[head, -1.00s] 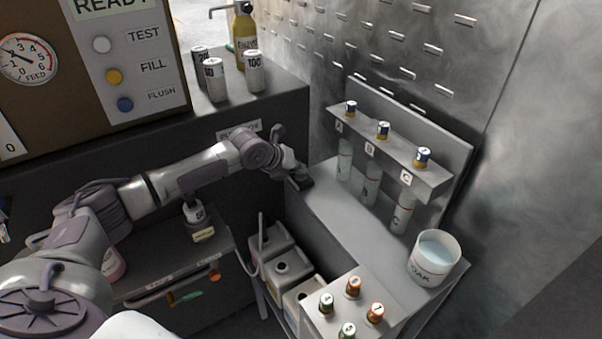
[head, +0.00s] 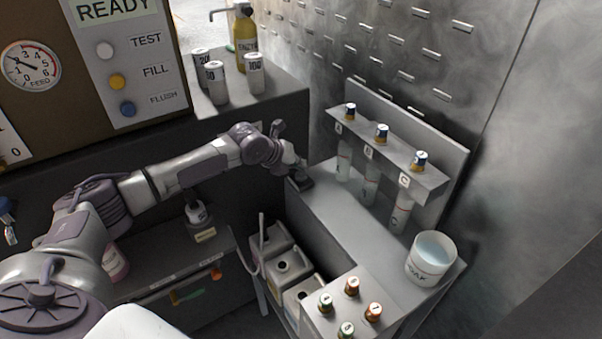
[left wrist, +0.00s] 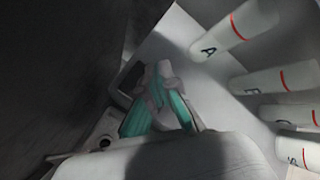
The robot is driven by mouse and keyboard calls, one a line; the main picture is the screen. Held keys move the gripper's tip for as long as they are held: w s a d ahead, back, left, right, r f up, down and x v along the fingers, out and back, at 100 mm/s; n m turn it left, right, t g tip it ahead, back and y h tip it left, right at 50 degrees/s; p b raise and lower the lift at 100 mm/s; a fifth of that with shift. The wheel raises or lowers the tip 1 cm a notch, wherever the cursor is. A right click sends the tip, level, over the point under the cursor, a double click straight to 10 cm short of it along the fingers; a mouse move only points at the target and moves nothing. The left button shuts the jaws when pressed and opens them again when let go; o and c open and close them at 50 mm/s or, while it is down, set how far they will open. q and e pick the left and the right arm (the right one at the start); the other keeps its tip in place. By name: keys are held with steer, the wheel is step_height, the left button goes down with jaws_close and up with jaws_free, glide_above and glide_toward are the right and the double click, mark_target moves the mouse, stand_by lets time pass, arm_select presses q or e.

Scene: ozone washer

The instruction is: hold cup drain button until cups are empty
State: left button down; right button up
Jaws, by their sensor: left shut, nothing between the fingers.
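My left gripper (head: 304,183) is shut and empty. It points down at the far left corner of the grey bench top (head: 335,215); a dark patch is at its tips. In the left wrist view its teal-padded fingers (left wrist: 165,72) meet at the tips. I cannot make out the drain button; the gripper may hide it. The clear cups A (head: 344,160), B (head: 370,184) and C (head: 400,212) stand under a labelled shelf. Cup A also shows in the left wrist view (left wrist: 236,30). Their liquid level is unclear. My right gripper is out of view.
A SOAK bucket (head: 431,258) with pale liquid stands at the bench's right. Several capped bottles (head: 349,302) are at the front. White jugs (head: 291,270) sit low beside the bench. A perforated metal wall (head: 420,70) rises behind. The middle of the bench top is clear.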

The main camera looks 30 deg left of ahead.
mark_target(299, 175)
arm_select(q)
steer(key=shift+r+p, duration=2.1)
steer(key=shift+r, duration=0.4)
steer(key=shift+f, duration=0.1)
